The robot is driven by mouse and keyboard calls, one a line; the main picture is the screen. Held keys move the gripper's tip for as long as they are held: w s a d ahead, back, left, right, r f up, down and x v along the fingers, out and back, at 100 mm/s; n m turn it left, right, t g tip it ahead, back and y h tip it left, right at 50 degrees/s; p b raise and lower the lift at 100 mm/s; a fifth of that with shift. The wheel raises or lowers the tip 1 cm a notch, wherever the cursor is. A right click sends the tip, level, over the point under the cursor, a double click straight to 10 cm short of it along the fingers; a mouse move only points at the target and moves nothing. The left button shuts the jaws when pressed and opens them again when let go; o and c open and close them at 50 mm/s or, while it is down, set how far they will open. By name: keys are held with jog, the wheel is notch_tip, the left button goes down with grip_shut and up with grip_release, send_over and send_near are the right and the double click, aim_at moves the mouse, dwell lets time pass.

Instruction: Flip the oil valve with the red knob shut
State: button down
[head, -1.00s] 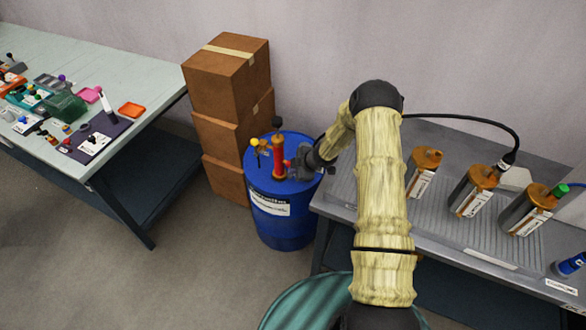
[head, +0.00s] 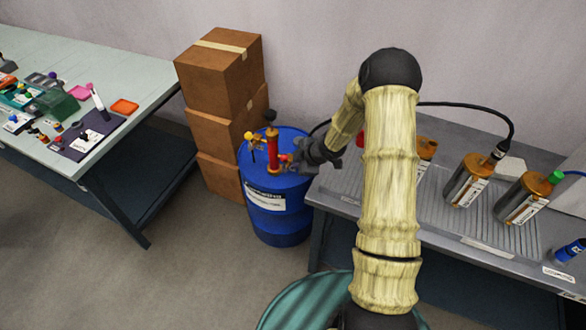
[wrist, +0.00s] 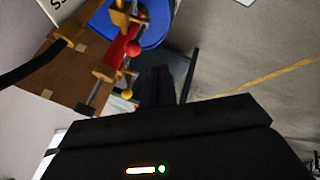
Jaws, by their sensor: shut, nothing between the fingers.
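A red pump (head: 272,150) stands upright on top of a blue drum (head: 268,212). A small red knob (head: 284,158) sticks out from the pump's right side, facing my gripper. In the wrist view the red knob (wrist: 133,48) sits by the red pump body, and a yellow knob (wrist: 127,93) lies nearer the fingers. My gripper (head: 297,160) is shut and empty, just right of the red knob at drum-top height. In the wrist view its dark fingers (wrist: 157,84) are together, to the right of both knobs. The valve's exact position is too small to tell.
Stacked cardboard boxes (head: 219,75) stand behind and left of the drum. A grey bench (head: 440,225) with several orange-capped canisters is at right. A table (head: 100,170) with small parts is at left.

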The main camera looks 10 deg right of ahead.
jog(key=r, duration=0.2)
jog(key=s+r, duration=0.1)
jog(key=r, duration=0.1)
jog(key=shift+s+d+r+p, duration=0.1)
jog(key=shift+s+d+p, duration=0.1)
jog(key=shift+p, duration=0.1)
jog(key=shift+a, duration=0.1)
jog(key=s+d+r+m+h, duration=0.2)
jog(key=s+r+m+h, duration=0.2)
jog(key=s+r+m, duration=0.5)
jog(key=s+a+r+m+g, duration=0.1)
jog(key=s+r+m, duration=0.2)
jog(key=s, duration=0.4)
jog(key=s+a+r+m+g, duration=0.1)
jog(key=s+r+m+g, duration=0.1)
jog(key=s+r+m, duration=0.2)
jog(key=s, duration=0.3)
jog(key=shift+s+a+r+m, duration=0.3)
jog(key=shift+s+a+r, duration=0.05)
jog(key=shift+s, duration=0.05)
